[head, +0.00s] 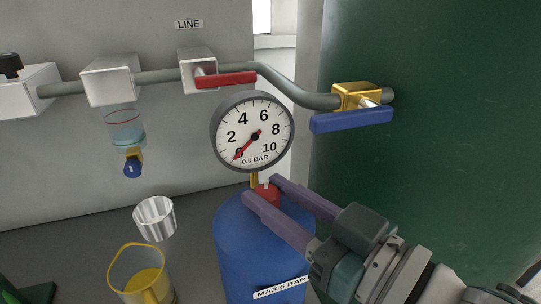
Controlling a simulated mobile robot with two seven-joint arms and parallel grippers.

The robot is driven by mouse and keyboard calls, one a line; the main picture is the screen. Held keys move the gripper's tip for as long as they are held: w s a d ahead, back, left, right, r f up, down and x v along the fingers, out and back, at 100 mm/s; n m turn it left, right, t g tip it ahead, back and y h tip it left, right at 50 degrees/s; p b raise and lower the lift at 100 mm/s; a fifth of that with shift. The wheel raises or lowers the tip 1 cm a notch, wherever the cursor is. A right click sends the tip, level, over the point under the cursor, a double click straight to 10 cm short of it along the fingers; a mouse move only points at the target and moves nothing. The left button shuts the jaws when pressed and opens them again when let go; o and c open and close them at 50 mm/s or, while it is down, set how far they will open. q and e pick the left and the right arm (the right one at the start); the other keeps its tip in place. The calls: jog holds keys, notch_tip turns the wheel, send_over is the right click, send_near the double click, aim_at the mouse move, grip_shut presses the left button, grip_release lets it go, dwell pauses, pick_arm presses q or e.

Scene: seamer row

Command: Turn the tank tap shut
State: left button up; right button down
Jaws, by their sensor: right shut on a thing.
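A blue tank (262,250) with a "MAX 6 BAR" label stands at the lower middle. A round gauge (253,131) stands above it on a brass stem and reads 0.0 bar. My right gripper (262,190) comes in from the lower right, its purple fingers closed around a small red fitting (267,193) on top of the tank. The fingers partly hide this fitting, and I cannot tell whether it is the tank tap. A brass valve (357,96) with a blue lever (350,118) is at the right pipe end; the lever lies roughly along the pipe. My left gripper is not in view.
A red lever (225,79) sits on the pipe under the "LINE" label (188,24). A clear bowl (124,130) with a blue knob hangs at the left. A green wall (430,150) stands right.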

jog(key=shift+w+d+f+n+g+y+b, duration=0.1)
jog(key=shift+w+n+g+y+b, duration=0.1)
jog(key=shift+n+g+y+b, duration=0.8)
jog(key=shift+n+g+y, duration=0.5)
jog(key=shift+n+g, duration=0.1)
jog(key=shift+g, duration=0.2)
jog(key=c, duration=0.5)
grip_release()
